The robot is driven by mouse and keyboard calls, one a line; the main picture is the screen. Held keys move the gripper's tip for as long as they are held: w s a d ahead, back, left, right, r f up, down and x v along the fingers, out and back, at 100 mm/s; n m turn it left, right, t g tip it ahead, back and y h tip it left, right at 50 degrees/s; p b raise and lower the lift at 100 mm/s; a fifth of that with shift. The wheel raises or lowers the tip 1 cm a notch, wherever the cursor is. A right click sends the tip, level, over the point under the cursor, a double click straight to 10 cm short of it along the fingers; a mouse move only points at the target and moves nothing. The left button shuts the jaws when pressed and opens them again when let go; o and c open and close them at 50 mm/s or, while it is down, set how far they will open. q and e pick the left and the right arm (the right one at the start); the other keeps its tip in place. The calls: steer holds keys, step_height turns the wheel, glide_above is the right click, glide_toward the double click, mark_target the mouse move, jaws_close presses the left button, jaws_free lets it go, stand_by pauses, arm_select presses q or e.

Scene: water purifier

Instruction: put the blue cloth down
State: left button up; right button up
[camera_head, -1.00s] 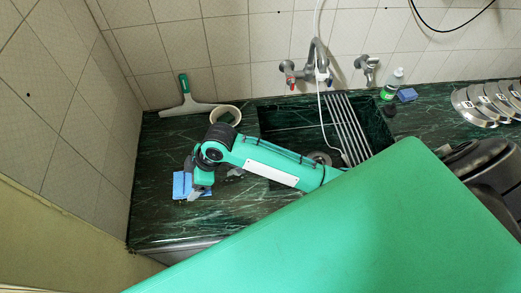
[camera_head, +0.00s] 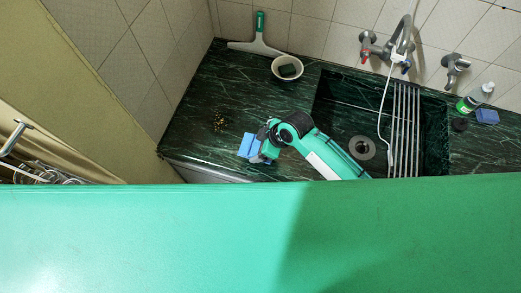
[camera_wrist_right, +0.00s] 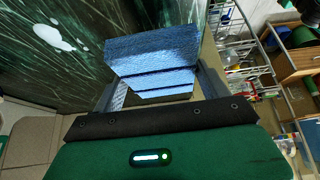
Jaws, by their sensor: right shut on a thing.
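The blue cloth (camera_head: 249,146) is a folded pad near the front edge of the dark green counter (camera_head: 200,85), left of the sink. My right gripper (camera_head: 259,153) is shut on it. In the right wrist view the cloth (camera_wrist_right: 152,48) shows as ridged, stacked folds between the two fingers of the right gripper (camera_wrist_right: 155,90). I cannot tell whether the cloth touches the counter. My left gripper is not in view.
The sink (camera_head: 340,100) with a metal rack (camera_head: 403,130) lies to the right. Brown specks (camera_head: 219,122) lie on the counter left of the cloth. Open shelving (camera_wrist_right: 240,55) shows beyond the counter edge.

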step_height(320, 180, down, 2)
step_height(320, 180, down, 4)
steer(key=shift+r+p, duration=0.15)
steer(key=shift+p, duration=0.35)
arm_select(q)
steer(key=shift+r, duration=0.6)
arm_select(e)
steer(key=shift+f, duration=0.2)
